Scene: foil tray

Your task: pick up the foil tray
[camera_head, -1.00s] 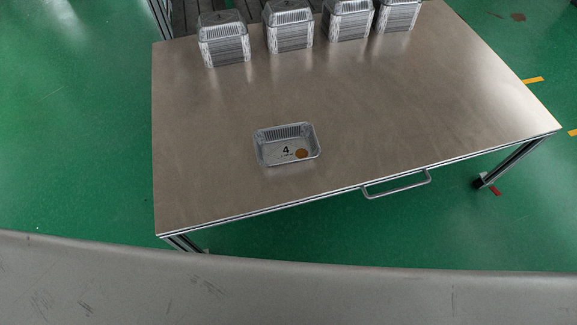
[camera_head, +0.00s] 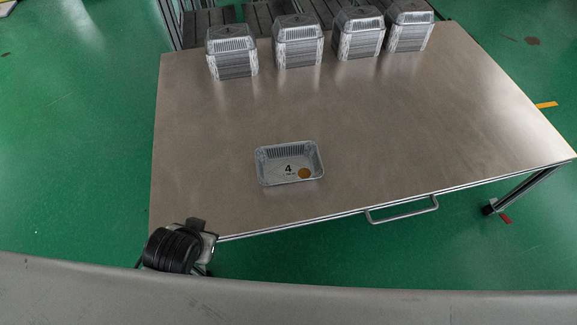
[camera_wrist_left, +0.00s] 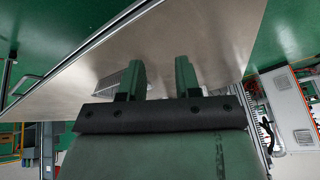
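The foil tray (camera_head: 270,177) is a small silver rectangular tray with a "4" and an orange-brown round spot inside. It stands upright and alone on the metal table (camera_head: 210,130), nearer the front edge. My left arm shows at the table's front left corner in the head view, apart from the tray. In the left wrist view my left gripper (camera_wrist_left: 160,80) has its two green fingers spread apart with nothing between them. Part of the tray (camera_wrist_left: 113,82) shows beside and behind the left-hand finger there. My right gripper is in neither view.
Several stacks of foil trays (camera_head: 233,60) stand along the table's back edge. A metal handle (camera_head: 402,211) sticks out from the front edge. The table top around the single tray is clear.

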